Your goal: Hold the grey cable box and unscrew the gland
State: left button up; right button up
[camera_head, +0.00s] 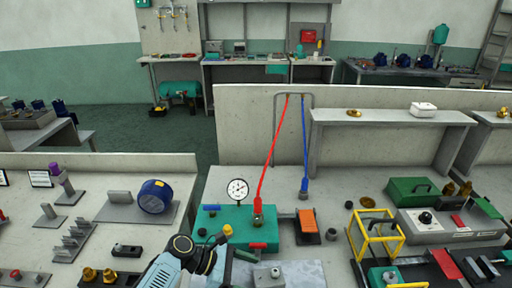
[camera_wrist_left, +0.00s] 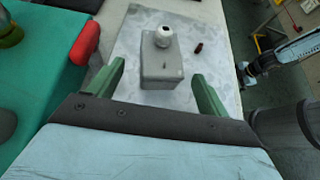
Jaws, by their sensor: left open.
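The grey cable box (camera_wrist_left: 162,68) stands on a pale mat (camera_wrist_left: 130,45) in the left wrist view. A round whitish gland (camera_wrist_left: 164,36) with a dark centre sits at its far upper end. My left gripper (camera_wrist_left: 157,72) is open, with one green finger on each side of the box and visible gaps between. In the head view the box (camera_head: 265,277) is at the bottom edge, partly cut off, beside my left gripper. In the left wrist view, part of my right arm (camera_wrist_left: 285,58) shows at the upper right; its fingers cannot be made out.
A teal unit (camera_head: 235,228) with a gauge (camera_head: 238,190) and red handles stands left of and behind the box. A small dark reddish piece (camera_wrist_left: 198,47) lies on the mat right of the box. A yellow frame (camera_head: 375,236) and orange block (camera_head: 307,221) stand farther right.

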aim_at(269, 281)
pick_arm(q)
jog(key=shift+x, duration=2.55)
jog(key=shift+c, duration=0.5)
